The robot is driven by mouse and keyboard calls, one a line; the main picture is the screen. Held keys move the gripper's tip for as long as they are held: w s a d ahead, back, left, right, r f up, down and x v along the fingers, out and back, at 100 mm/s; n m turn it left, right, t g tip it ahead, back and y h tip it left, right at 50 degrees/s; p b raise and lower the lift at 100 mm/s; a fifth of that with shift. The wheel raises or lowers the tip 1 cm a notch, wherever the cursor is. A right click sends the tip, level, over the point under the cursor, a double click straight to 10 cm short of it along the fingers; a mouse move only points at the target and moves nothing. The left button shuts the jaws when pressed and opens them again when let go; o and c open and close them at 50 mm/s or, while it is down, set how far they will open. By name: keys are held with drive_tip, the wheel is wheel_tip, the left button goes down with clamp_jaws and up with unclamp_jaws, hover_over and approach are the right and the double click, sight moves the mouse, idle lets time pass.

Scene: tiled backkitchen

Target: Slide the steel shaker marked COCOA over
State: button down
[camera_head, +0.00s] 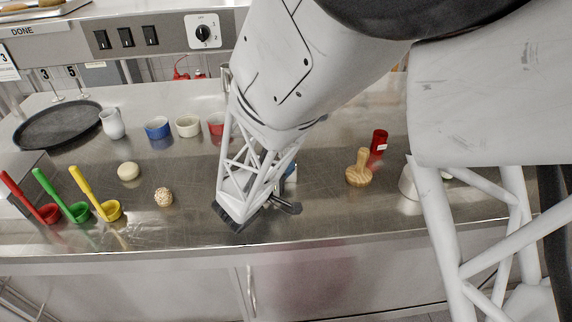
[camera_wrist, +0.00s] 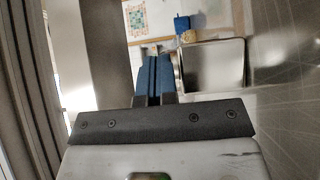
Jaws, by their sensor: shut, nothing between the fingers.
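I cannot make out a steel shaker or a COCOA mark in either view; my arm hides part of the counter. My gripper (camera_wrist: 153,80) shows in the wrist view with its two blue fingers close together, shut and empty. In the head view my wrist hangs over the middle of the steel counter (camera_head: 330,215), and the fingertips are mostly hidden. A pale, rounded thing (camera_head: 408,182) at the right of the counter is partly covered by my arm, so I cannot tell what it is.
A red container (camera_head: 379,141) and a wooden tamper (camera_head: 359,170) stand right of my wrist. Red, green and yellow ladles (camera_head: 108,208) lie at left, near a cream ball (camera_head: 128,171) and a speckled ball (camera_head: 164,197). Behind are a blue cup (camera_head: 157,128), white jug (camera_head: 112,124) and black tray (camera_head: 50,127).

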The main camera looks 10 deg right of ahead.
drive_tip(key=shift+a, duration=0.15)
drive_tip(key=shift+a, duration=0.75)
drive_tip(key=a, duration=0.2)
drive_tip(key=shift+s+a, duration=0.15)
drive_tip(key=shift+a, duration=0.15)
drive_tip(key=v, duration=0.6)
drive_tip(key=shift+s+a+r, duration=0.1)
drive_tip(key=shift+s, duration=0.05)
drive_tip(key=shift+v, duration=1.55)
drive_tip(key=shift+a, duration=0.1)
drive_tip(key=w+a+m+g+h, duration=0.1)
drive_tip(key=w+a, duration=0.1)
drive_tip(key=w, duration=0.1)
drive_tip(key=w+a+m+g+h, duration=0.1)
drive_tip(key=w+a+g, duration=0.1)
drive_tip(key=w+a+m+g+h, duration=0.1)
drive_tip(key=w+a+g, duration=0.1)
drive_tip(key=w, duration=0.1)
drive_tip(key=shift+w+a+f+m, duration=0.1)
drive_tip(key=shift+w+f+m, duration=0.15)
drive_tip(key=shift+w+m, duration=0.15)
